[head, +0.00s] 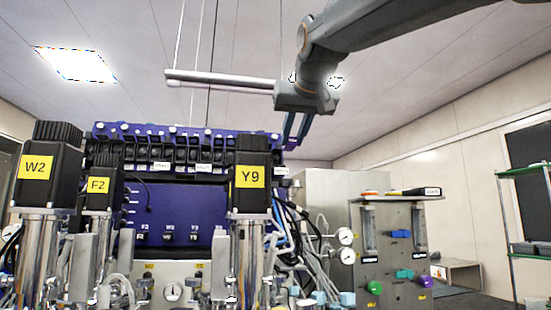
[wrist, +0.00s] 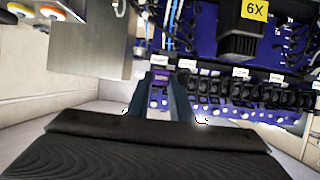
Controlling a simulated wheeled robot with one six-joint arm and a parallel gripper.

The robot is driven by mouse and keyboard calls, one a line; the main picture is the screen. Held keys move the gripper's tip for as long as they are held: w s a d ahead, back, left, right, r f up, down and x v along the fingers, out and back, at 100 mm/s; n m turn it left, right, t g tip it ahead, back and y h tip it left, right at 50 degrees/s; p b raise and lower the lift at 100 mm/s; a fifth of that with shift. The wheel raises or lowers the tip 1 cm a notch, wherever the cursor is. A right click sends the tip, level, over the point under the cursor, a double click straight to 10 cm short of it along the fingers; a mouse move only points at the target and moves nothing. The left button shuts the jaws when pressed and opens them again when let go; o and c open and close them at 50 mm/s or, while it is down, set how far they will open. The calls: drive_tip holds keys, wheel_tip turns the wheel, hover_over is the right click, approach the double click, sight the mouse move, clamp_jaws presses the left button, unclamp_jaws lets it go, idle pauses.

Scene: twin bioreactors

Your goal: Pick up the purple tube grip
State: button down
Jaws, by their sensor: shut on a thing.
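My gripper (head: 295,134) reaches down at the right end of the rack of black clips in the head view, its two blue fingers close together. In the wrist view my gripper (wrist: 163,86) is shut on the purple tube grip (wrist: 160,77), a small purple block between the fingertips. The grip is at the end of the row, beside a white label. In the head view the fingers and rack end hide most of it, and I cannot tell whether it is still seated.
The blue rack (head: 170,130) holds a row of black clips (head: 160,152) with white labels. A grey valve panel (head: 385,240) with coloured knobs stands at right.

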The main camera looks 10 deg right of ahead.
drive_tip(key=s+b, duration=0.1)
drive_tip(key=b, duration=0.2)
drive_tip(key=shift+f, duration=0.25)
drive_tip(key=shift+s+a+r+b, duration=0.1)
drive_tip(key=shift+s+b, duration=0.45)
drive_tip(key=shift+b, duration=0.8)
